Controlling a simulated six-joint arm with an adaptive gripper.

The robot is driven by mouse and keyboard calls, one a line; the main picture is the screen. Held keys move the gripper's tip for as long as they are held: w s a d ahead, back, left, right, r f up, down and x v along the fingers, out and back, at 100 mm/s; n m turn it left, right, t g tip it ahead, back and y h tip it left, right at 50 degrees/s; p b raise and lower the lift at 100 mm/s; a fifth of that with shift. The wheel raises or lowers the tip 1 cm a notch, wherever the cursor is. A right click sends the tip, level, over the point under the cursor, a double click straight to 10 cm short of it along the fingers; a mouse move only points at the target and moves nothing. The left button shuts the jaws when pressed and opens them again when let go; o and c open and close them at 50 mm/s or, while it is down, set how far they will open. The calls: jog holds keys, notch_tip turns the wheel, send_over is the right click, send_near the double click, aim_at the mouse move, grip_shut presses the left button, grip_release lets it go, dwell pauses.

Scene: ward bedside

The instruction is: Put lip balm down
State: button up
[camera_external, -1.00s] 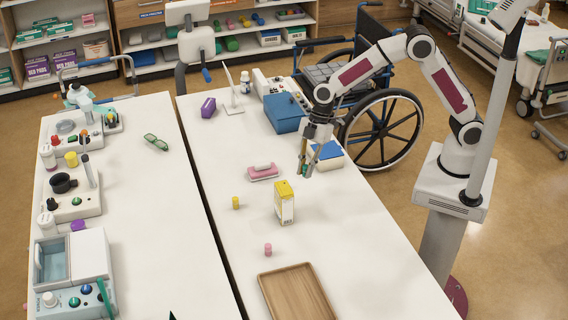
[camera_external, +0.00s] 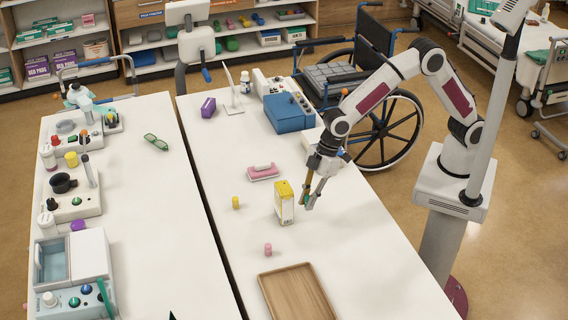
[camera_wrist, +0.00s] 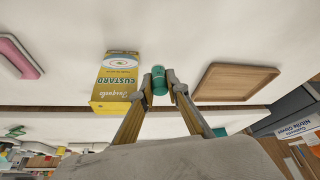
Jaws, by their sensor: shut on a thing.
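My gripper (camera_external: 309,201) is shut on the lip balm, a small teal-green cylinder (camera_wrist: 159,80) that shows between the fingertips in the wrist view. In the external view the fingers mostly hide it. The gripper is over the right-hand table, just right of the yellow and white custard carton (camera_external: 284,204). I cannot tell exactly how high the lip balm is above the table.
A wooden tray (camera_external: 297,293) lies at the table's near end. A pink handled object (camera_external: 263,172) and a blue box (camera_external: 288,113) are farther back. Table right of the tray is clear.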

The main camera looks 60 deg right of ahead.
jog(key=s+a+f, duration=0.1)
jog(key=s+a, duration=0.1)
jog(key=a, duration=1.3)
send_near(290, 290)
jog(key=shift+w+a, duration=0.2)
jog(key=shift+w, duration=0.85)
jog(key=shift+s+a+f, duration=0.15)
jog(key=shift+s+a, duration=0.35)
jog(key=shift+a, duration=0.25)
jog(key=shift+f, duration=0.1)
jog(key=shift+f, duration=2.45)
jog(key=shift+f, duration=0.15)
